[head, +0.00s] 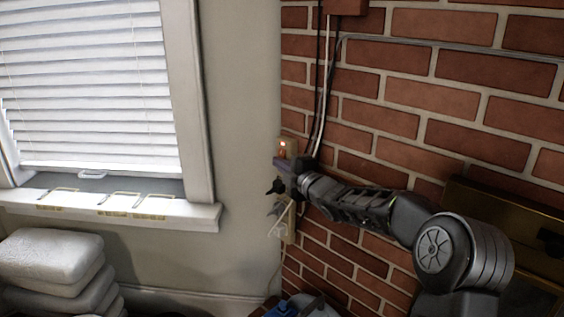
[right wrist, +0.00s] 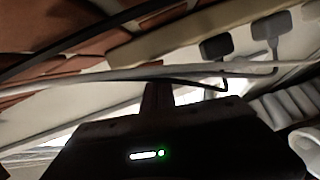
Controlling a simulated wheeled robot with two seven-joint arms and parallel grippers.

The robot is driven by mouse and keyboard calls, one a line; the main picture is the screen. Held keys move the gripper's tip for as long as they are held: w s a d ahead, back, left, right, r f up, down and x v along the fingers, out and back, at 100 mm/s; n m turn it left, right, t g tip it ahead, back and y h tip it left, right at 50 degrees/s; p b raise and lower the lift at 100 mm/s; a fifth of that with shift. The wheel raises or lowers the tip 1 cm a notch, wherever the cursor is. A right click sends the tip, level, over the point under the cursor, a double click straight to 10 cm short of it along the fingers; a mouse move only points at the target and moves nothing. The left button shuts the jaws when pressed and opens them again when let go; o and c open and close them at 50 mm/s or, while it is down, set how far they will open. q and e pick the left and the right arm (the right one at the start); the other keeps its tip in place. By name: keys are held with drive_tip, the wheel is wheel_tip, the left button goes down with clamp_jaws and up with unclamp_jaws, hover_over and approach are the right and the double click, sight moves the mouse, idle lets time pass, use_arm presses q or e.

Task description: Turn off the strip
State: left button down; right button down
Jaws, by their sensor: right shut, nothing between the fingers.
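The power strip is upright along the edge of the brick wall. Its top end (head: 291,144), with a small red-orange lit switch (head: 283,147), shows just above my right gripper in the head view. The gripper and arm hide the strip's middle. My left gripper is not in view.
Black and white cables (head: 321,100) run down the bricks to the strip and cross close before the right wrist camera. A window sill (head: 180,213) and stacked pale cushions (head: 50,255) are at left. A brass-coloured frame (head: 480,200) stands at right.

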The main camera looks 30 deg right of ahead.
drive_tip(key=shift+w+d, duration=0.1)
drive_tip(key=shift+d, duration=0.1)
drive_tip(key=shift+f, duration=0.1)
